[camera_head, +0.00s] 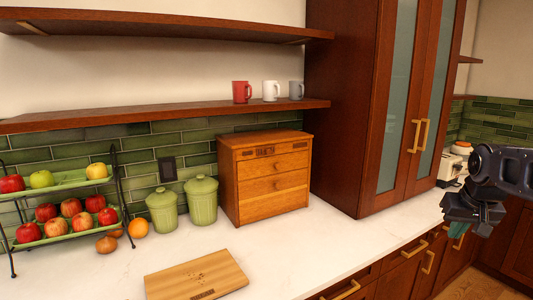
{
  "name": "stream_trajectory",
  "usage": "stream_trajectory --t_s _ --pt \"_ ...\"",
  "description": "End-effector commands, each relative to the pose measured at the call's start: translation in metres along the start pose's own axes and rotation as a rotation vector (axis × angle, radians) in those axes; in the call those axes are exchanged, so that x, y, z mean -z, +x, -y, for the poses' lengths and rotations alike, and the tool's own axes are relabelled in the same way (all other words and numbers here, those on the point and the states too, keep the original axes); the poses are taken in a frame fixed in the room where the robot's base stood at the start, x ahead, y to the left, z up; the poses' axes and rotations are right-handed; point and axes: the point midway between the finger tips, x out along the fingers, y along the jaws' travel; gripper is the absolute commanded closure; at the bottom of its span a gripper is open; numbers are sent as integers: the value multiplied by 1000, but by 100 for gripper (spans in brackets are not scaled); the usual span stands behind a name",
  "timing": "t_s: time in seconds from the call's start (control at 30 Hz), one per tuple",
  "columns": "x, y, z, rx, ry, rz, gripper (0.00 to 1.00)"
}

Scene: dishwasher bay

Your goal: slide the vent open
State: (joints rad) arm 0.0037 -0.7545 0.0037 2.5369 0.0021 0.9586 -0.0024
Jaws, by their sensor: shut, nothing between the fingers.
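A wooden box with drawers (272,188) stands on the white counter against the green tile wall. Dark slotted marks (265,151) that look like a vent run along its upper front. They are too small to tell whether the vent is open or shut. My gripper (458,231) is at the right edge of the view, shut and empty. It is well to the right of the box, in front of the tall cabinet's right side, and touches nothing that I can see.
Two green canisters (202,200) stand left of the box. A cutting board (197,275) lies in front. A fruit rack (66,238) stands at left. A tall cabinet (360,110) rises right of the box. Shelves hang above, the lower holding mugs (270,90).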

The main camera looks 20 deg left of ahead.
Motion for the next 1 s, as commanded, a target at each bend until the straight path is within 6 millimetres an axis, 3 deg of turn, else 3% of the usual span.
stream_trajectory --t_s 0.1,0.23,0.3,0.33,0.67,1.0 --pt "0 0 0 0 0 0 98" --pt "6 2 2 2 -7 -12 72" --pt "18 5 5 6 -20 -37 59" --pt "25 8 8 9 -28 -51 56" --pt "140 41 62 74 -147 -323 56" --pt "238 72 153 189 -256 -619 56"
